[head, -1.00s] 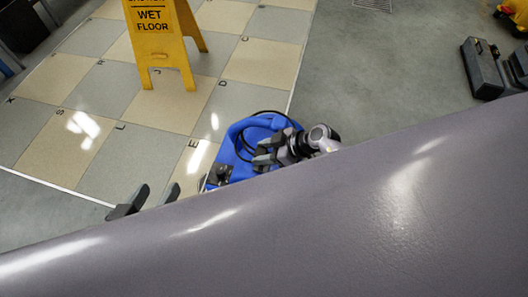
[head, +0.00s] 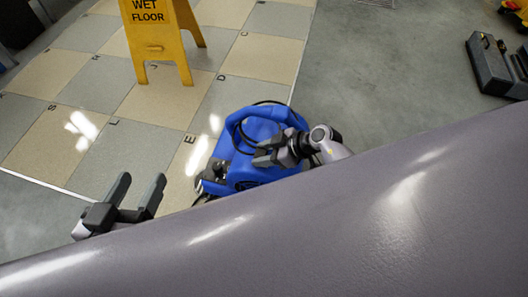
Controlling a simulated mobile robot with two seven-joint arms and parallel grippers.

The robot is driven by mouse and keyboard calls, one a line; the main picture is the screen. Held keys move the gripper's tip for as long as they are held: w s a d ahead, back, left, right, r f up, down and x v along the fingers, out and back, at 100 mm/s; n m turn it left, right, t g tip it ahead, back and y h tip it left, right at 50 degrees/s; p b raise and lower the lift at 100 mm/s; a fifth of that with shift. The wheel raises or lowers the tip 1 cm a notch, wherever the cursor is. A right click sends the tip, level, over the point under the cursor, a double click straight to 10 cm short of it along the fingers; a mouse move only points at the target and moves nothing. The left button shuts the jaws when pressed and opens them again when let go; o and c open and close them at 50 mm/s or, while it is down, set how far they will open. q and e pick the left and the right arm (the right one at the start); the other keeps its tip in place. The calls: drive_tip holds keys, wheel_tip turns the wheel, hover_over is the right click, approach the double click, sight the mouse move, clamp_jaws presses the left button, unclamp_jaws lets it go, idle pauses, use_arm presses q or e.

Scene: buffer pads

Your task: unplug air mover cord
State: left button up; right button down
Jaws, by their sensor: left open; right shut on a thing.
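The blue air mover (head: 232,158) stands on the floor in the middle of the head view, at the edge of the checkered tiles. Its black cord (head: 240,128) loops around its handle and runs down toward my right gripper. My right gripper (head: 258,154) is in front of the air mover's right side, its fingers pointing left and shut on the cord; the held part is mostly hidden by the fingers. My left gripper (head: 136,192) is open and empty, left of and apart from the air mover. The plug and outlet cannot be made out.
A yellow wet floor sign (head: 158,42) stands on the tiles behind. A dark grey toolbox (head: 490,65) lies at the far right, with a yellow object (head: 517,10) behind it. The grey floor right of the air mover is clear. The bottom of the view is blocked.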

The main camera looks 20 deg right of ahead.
drive_tip(key=shift+p, duration=0.3)
drive_tip(key=shift+f+p, duration=0.25)
drive_tip(key=shift+p, duration=0.15)
idle(0.5)
drive_tip(key=shift+f, duration=0.1)
idle(0.4)
drive_tip(key=shift+p, duration=0.35)
drive_tip(key=shift+f, duration=0.1)
drive_tip(key=shift+f, duration=0.2)
idle(0.5)
drive_tip(key=shift+c, duration=2.3)
unclamp_jaws()
